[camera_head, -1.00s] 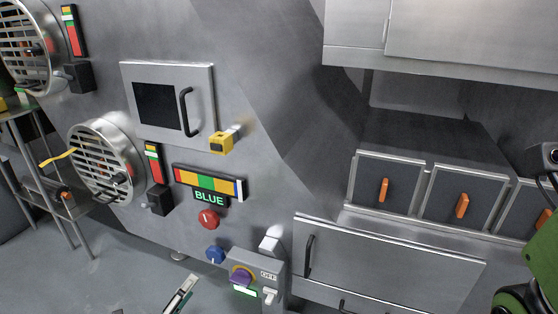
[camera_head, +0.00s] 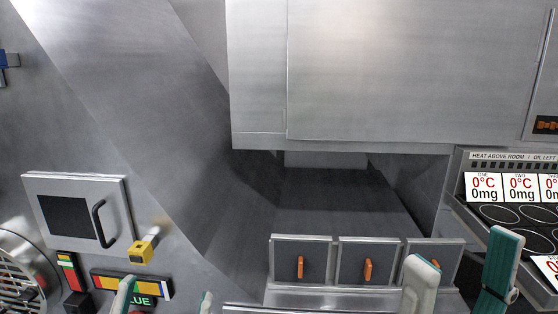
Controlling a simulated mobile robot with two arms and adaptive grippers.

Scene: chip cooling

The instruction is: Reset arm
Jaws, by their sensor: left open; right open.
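My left gripper (camera_head: 164,300) is at the lower left of the head view. Only its two fingertips show, spread apart with nothing between them, in front of the "BLUE" panel area. My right gripper (camera_head: 460,277) is at the lower right. Its two grey and green fingers point up and stand apart, with nothing held between them. They overlap the rightmost of the orange-handled drawers (camera_head: 318,262) in the picture. The rest of both arms is below the frame.
A square hatch with a dark window (camera_head: 78,218) and a yellow block (camera_head: 141,252) are at left. A round vent (camera_head: 18,268) is at the lower left edge. A hob (camera_head: 500,214) with "0°C" and "0mg" displays is at right. A large metal cabinet (camera_head: 370,70) overhangs the drawers.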

